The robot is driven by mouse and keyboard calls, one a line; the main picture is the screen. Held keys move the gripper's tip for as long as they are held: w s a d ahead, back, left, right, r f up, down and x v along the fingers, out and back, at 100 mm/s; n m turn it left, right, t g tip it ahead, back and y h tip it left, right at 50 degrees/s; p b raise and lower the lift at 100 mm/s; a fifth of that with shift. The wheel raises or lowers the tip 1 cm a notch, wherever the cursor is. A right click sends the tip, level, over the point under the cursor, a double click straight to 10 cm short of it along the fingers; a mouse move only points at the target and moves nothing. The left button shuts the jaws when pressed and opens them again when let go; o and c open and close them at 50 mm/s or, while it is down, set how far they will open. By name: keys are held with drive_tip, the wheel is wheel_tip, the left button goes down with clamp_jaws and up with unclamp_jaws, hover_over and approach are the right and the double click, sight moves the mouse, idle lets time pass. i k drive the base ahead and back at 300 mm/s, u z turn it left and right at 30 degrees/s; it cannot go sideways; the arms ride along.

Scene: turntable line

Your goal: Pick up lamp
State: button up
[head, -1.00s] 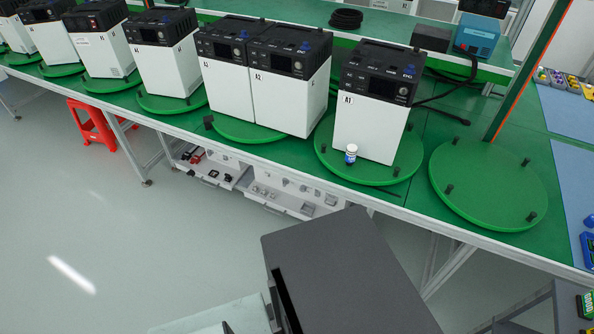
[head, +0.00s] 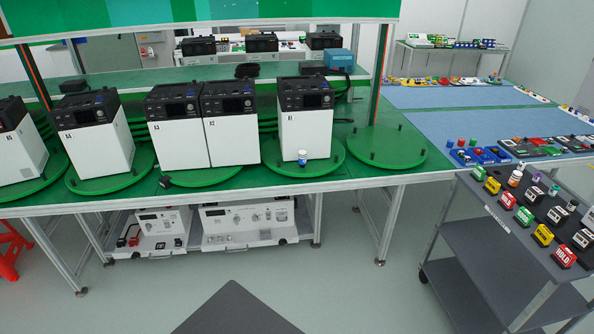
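No object can be told for certain as the lamp. A small blue and white cylinder (head: 302,158) stands upright on a green turntable (head: 328,166), in front of a white and black device (head: 305,128). Several small cylinders, among them a white one with an orange-brown top (head: 515,177) and a purple one (head: 535,180), stand on a grey cart (head: 470,206) at the right; any of these could be the lamp, but they are too small to tell. My gripper is not in view.
Other devices (head: 93,138) stand on turntables along the green bench. One turntable (head: 385,147) at the right is empty. The cart also carries colored label blocks (head: 564,255). Blue mats (head: 500,125) hold small parts behind it. Grey floor (head: 370,285) is open between bench and cart.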

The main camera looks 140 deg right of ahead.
sight(302, 154)
drive_tip(key=z, duration=4.35)
drive_tip(key=i, duration=2.15)
drive_tip(key=u, duration=0.05)
